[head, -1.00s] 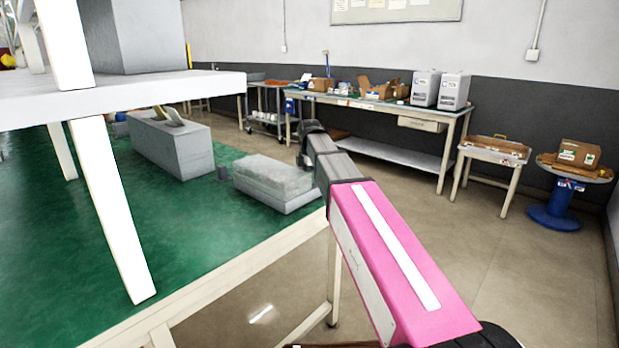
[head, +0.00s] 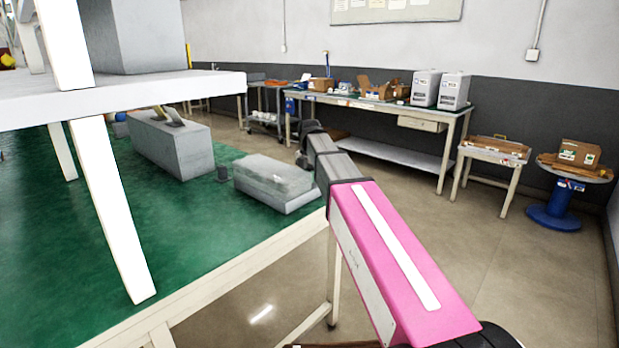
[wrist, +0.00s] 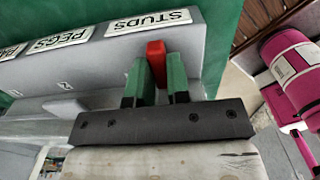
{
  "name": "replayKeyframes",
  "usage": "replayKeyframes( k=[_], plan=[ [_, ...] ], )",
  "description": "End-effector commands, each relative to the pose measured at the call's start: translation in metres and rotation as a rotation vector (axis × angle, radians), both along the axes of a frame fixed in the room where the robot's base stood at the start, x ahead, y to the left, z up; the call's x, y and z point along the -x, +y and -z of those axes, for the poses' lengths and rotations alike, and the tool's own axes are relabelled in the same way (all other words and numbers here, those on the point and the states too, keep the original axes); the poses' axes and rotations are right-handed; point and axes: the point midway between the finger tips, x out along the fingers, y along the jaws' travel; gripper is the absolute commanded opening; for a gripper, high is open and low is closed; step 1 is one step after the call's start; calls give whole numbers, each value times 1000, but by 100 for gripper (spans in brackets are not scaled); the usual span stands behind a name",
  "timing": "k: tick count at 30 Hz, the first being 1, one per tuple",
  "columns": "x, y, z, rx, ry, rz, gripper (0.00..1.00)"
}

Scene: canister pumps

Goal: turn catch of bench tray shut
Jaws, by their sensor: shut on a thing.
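In the wrist view my gripper (wrist: 156,82) has green fingers, closed on a small red catch (wrist: 155,52). The catch stands upright between the fingertips, at the edge of a grey tray body (wrist: 110,65) with white labels, "STUDS" nearest and "PEGS" beside it. The lower part of the catch is hidden by the fingers. In the head view my arm reaches toward a grey box with a clear top (head: 275,182) on the green bench top; the fingers and catch cannot be made out there.
A longer grey block (head: 170,145) stands further left on the green surface (head: 75,220). A white shelf (head: 120,97) on white legs overhangs the left side. A wall bench (head: 390,104), small table (head: 495,150) and blue stool (head: 557,215) stand beyond open floor.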

Motion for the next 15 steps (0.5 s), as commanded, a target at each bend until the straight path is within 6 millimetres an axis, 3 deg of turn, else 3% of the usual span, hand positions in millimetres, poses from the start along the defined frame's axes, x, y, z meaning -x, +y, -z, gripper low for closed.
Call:
replayKeyframes(
  k=[8,9,10,15],
  plan=[
    [0,0,-1,-1,-1,-4,0],
    [0,0,-1,-1,-1,-4,20],
    [0,0,-1,-1,-1,-4,28],
    [0,0,0,-1,-1,-2,28]
  ],
)
